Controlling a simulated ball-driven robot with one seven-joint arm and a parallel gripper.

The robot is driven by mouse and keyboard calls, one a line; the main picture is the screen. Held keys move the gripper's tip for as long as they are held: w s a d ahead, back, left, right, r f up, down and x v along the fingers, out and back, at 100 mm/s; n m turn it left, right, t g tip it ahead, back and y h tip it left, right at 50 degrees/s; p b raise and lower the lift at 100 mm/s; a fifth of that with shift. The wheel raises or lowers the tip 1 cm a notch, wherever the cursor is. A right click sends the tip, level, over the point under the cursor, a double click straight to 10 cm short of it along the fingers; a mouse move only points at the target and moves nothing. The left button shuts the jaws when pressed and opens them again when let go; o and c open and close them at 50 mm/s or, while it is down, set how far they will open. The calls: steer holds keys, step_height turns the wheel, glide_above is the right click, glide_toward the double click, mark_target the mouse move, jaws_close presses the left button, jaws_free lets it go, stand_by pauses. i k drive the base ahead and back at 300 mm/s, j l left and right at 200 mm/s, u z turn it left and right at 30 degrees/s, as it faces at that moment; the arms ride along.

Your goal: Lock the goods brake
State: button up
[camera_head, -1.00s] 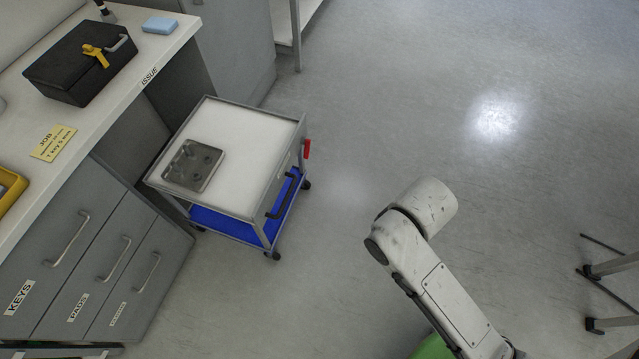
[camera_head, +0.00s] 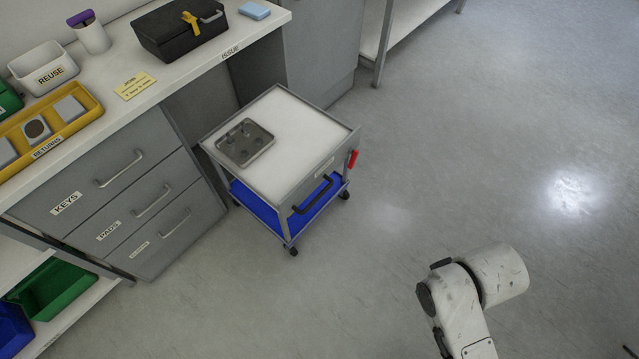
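A small wheeled cart (camera_head: 303,130) with a white top and grey frame stands on the floor beside the counter. A red lever (camera_head: 353,159) sticks out at its right corner and hangs roughly downward. No label reading "brake" is legible, so I cannot tell for sure that this lever is the goods brake. A black handle (camera_head: 313,196) is on the cart's front side, below a small unreadable label. My white arm shows at the lower right, apart from the cart. My gripper is out of view.
The counter (camera_head: 190,80) with drawers runs along the left. It bears a black box (camera_head: 178,35), a yellow tray (camera_head: 75,121) and a white REUSE bin (camera_head: 43,68). A shelf unit (camera_head: 400,30) stands at the back. The floor right of the cart is clear.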

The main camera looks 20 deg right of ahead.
mark_target(354, 153)
steer(key=i+l+u, duration=0.2)
steer(key=l, duration=0.45)
steer(key=i+l+u, duration=0.15)
steer(key=i+l, duration=0.15)
steer(key=l, duration=0.4)
steer(key=i+l+u, duration=0.2)
steer(key=l, duration=0.55)
steer(key=i+l+u, duration=0.15)
steer(key=l, duration=0.6)
steer(key=i+l+u, duration=0.2)
steer(key=l, duration=0.55)
steer(key=l+u, duration=0.15)
steer(key=l, duration=0.65)
